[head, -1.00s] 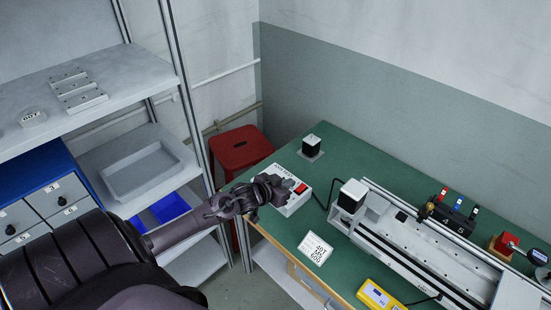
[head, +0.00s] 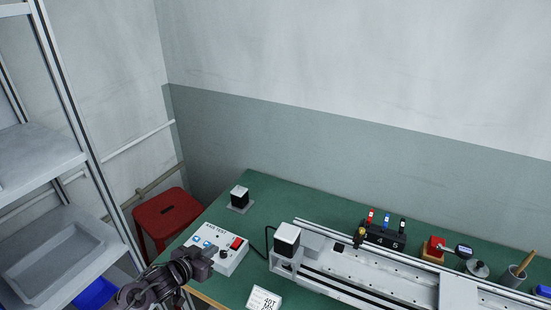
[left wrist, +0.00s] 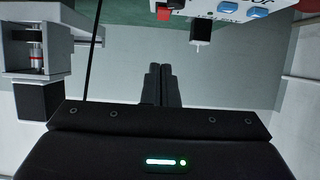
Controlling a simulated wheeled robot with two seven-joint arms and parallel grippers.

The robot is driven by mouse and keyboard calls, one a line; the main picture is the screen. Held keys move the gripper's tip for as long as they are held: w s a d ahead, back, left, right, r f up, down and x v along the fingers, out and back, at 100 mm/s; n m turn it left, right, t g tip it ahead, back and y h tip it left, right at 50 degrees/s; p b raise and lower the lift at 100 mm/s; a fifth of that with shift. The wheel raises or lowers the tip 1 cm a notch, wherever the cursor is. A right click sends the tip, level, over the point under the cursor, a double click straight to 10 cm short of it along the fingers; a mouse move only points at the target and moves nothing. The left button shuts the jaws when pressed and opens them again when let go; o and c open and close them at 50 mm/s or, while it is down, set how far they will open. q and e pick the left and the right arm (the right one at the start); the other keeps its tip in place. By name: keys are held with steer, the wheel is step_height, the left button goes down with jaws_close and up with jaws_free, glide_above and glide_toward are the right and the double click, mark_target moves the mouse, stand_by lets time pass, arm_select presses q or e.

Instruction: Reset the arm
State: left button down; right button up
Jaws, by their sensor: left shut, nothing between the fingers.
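My left gripper (head: 203,263) is at the bottom left of the head view, at the near side of the white control box (head: 219,248) on the green bench. Its fingers (left wrist: 160,84) show in the middle of the left wrist view, together and with nothing between them. The control box has blue buttons, a red switch and a black knob. It also shows at the top of the left wrist view (left wrist: 222,8). I cannot tell whether the fingers touch the box. My right gripper is in neither view.
The green bench (head: 250,213) carries a gantry rail (head: 358,265), a black-and-white block (head: 239,197), a printed label card (head: 264,299) and a rack of coloured screwdrivers (head: 385,232). A red stool (head: 167,215) stands behind the bench's left end. A shelf (head: 62,250) with a grey tray is at left.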

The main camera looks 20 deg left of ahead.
arm_select(q)
steer(key=s+d+g+y, duration=0.1)
steer(key=s+d+g, duration=0.1)
steer(key=s+d, duration=0.3)
steer(key=s+d+g+y, duration=0.1)
steer(key=s+d+g, duration=0.1)
steer(key=d, duration=0.5)
steer(key=s+d+r+m+g+h, duration=0.1)
steer(key=s+d+r+g, duration=0.25)
steer(key=s, duration=0.25)
steer(key=s+d+r+g, duration=0.2)
steer(key=s+d+r, duration=0.1)
steer(key=s+d, duration=0.25)
step_height(320, 180, down, 28)
steer(key=s+g, duration=0.1)
steer(key=s+a+f+g, duration=0.1)
steer(key=s+a+f, duration=0.1)
steer(key=s+f, duration=0.8)
steer(key=s+a+f+b, duration=0.1)
steer(key=s+a+f, duration=0.1)
steer(key=s+f, duration=0.9)
steer(key=shift+a+f+g+b, duration=0.3)
steer(key=shift+f+g, duration=0.05)
steer(key=shift+f, duration=0.1)
